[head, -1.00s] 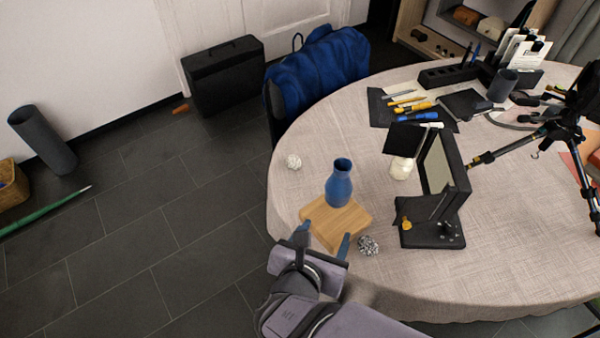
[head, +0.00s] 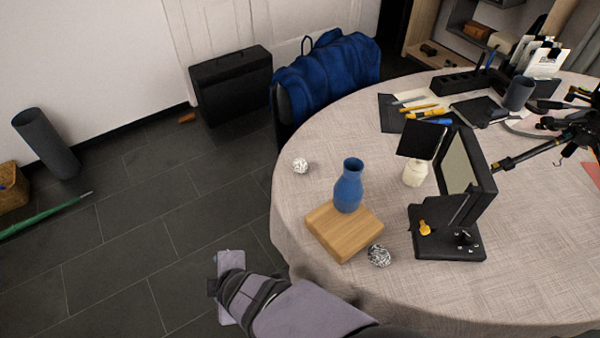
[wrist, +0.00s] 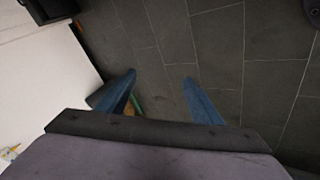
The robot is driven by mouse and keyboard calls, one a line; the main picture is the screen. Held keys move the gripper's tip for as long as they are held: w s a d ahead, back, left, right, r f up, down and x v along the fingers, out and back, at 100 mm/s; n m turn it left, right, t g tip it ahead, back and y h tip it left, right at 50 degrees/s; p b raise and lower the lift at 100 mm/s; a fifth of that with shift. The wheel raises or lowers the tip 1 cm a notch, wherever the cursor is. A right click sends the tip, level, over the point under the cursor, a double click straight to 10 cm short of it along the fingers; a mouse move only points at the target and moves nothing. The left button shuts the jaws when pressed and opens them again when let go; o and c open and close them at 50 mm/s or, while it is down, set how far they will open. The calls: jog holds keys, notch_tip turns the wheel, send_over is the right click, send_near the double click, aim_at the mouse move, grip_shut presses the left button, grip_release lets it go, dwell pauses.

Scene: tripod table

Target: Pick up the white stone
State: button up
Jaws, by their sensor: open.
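The white stone (head: 300,165) is a small pale lump on the tablecloth near the table's left edge, in the head view. My gripper (wrist: 160,82) shows two blue fingers spread apart with nothing between them in the wrist view. In the head view my gripper's end is off the table's left front edge, over the floor, below and left of the stone; its fingers are hidden there. The wrist view shows floor tiles beyond the fingers and no stone.
A wooden block (head: 344,230) with a blue vase (head: 348,186) stands right of the white stone. A speckled grey stone (head: 379,256) lies beside the block. A black stand with a panel (head: 450,235) and a white jar (head: 415,173) are farther right. Cloth around the white stone is clear.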

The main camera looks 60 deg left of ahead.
aim_at(297, 171)
jog(key=w+a+r+m+t+y+b, duration=0.25)
jog(key=a+m+y, duration=0.2)
jog(key=a, duration=0.25)
jog(key=w+a+r+m+t+y+b, duration=0.1)
jog(key=w+a+r+m+y+b, duration=0.15)
jog(key=a+m, duration=0.4)
jog(key=w+d+m+t+h+b, duration=0.1)
jog(key=w+m+t, duration=0.2)
jog(key=w+m, duration=0.1)
jog(key=w+d+m+t+h+b, duration=0.1)
jog(key=w+d+m+t+h, duration=0.1)
jog(key=w+m+t, duration=0.2)
jog(key=w+d+m+t+h, duration=0.1)
jog(key=w+m+t, duration=0.3)
jog(key=w, duration=0.5)
jog(key=shift+w+d+r+m+h+b, duration=0.3)
jog(key=shift+m+h+b, duration=0.1)
jog(key=shift+m, duration=0.3)
jog(key=shift+r+b+x, duration=0.2)
jog(key=shift+b+x, duration=0.1)
jog(key=shift+x, duration=3.35)
jog(key=shift+s+a, duration=0.1)
jog(key=shift+a, duration=0.05)
jog(key=c, duration=1.2)
